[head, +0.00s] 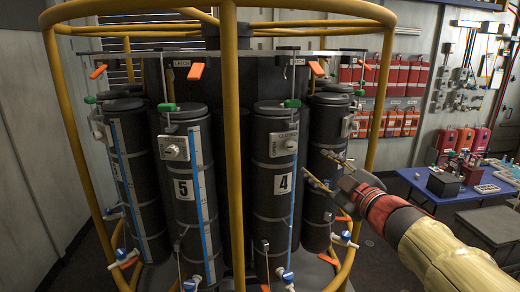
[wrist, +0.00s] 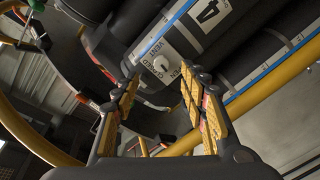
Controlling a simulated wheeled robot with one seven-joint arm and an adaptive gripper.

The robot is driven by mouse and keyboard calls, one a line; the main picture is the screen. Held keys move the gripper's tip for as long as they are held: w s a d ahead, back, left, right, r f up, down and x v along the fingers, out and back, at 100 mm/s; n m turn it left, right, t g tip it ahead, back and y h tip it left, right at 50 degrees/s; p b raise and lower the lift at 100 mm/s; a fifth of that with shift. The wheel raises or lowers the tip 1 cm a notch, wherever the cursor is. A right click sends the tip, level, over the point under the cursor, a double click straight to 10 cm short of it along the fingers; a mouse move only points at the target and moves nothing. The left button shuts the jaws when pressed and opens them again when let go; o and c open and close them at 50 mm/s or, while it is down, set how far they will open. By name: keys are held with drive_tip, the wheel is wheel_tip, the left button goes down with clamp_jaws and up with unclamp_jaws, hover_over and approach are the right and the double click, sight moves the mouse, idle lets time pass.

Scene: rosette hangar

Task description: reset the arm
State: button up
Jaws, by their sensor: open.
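My gripper (head: 324,171) is open and empty in the head view, to the right of the cylinder marked 4 (head: 275,190). In the wrist view its two fingers (wrist: 160,108) stand apart with nothing between them. Beyond them is a grey valve plate with a white knob (wrist: 160,64), beside the label 4 (wrist: 208,12). My arm reaches in from the lower right of the head view. I cannot tell whether the fingertips touch anything.
A yellow tubular cage (head: 231,140) surrounds several dark cylinders, including one marked 5 (head: 183,190). Orange latch handles (head: 196,71) hang along the top. A blue table (head: 430,190) with small items stands at the right. Red and orange packs (head: 395,75) hang on the back wall.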

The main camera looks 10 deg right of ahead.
drive_tip(key=s+d+f+m+g+h, duration=0.1)
drive_tip(key=d+f+m+g+h, duration=0.1)
drive_tip(key=d+f+m+h, duration=0.65)
drive_tip(key=s+d+f+m+g+b, duration=0.2)
drive_tip(key=s+d+f+g, duration=0.25)
drive_tip(key=s+f, duration=0.55)
drive_tip(key=s+a+f+m+g+y+b, duration=0.1)
drive_tip(key=s+a+f+g+y+b, duration=0.3)
drive_tip(key=s+a+f+b, duration=0.4)
drive_tip(key=s+a+f+g, duration=0.1)
drive_tip(key=s+a+f, duration=0.6)
drive_tip(key=s+a, duration=0.2)
drive_tip(key=shift+s+a+f, duration=0.15)
drive_tip(key=shift+s+f, duration=0.15)
drive_tip(key=shift+s, duration=0.5)
drive_tip(key=shift+m+y, duration=0.25)
